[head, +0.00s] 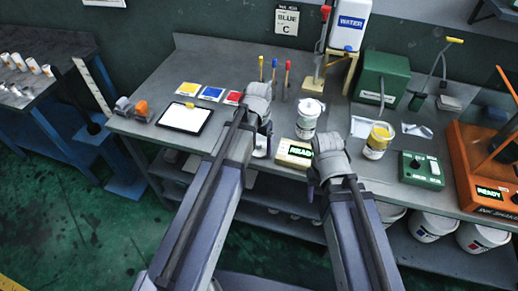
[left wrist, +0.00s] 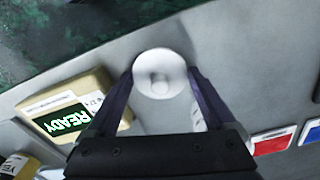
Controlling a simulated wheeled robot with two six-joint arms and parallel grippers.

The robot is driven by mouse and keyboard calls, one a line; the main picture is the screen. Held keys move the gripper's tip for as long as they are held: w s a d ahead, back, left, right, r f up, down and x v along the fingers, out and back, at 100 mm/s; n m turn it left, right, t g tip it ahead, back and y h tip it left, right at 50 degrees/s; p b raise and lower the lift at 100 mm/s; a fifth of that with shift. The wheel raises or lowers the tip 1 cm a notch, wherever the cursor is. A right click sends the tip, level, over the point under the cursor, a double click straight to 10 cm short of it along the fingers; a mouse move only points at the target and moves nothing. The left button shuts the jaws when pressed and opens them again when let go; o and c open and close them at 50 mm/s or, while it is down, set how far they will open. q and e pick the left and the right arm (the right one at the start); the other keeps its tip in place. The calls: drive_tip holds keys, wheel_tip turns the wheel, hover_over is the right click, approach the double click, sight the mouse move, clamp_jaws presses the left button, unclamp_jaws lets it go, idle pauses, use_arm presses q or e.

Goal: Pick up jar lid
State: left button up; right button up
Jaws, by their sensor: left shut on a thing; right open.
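The jar lid (left wrist: 160,73) is a round white disc with a raised centre, seen in the left wrist view between my left fingertips. My left gripper (left wrist: 161,84) is shut on it, near the front edge of the bench. In the head view a white part of the lid (head: 260,146) shows below my left gripper (head: 264,130); the rest is hidden. I cannot tell whether the lid touches the bench. My right gripper (head: 328,178) is open at the bench's front edge, with its fingertips partly hidden.
A beige READY box (head: 294,153) stands just right of the lid. A white jar (head: 307,118) and a yellow-labelled jar (head: 377,141) stand behind and right. A tablet (head: 185,117) and colour cards (head: 211,93) lie left. A green box (head: 421,169) stands at right.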

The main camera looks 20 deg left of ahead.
sight(259, 144)
use_arm(q)
drive_tip(key=c, duration=0.4)
drive_tip(key=shift+r, duration=0.1)
wheel_tip(259, 144, up, 10)
drive_tip(key=p, duration=1)
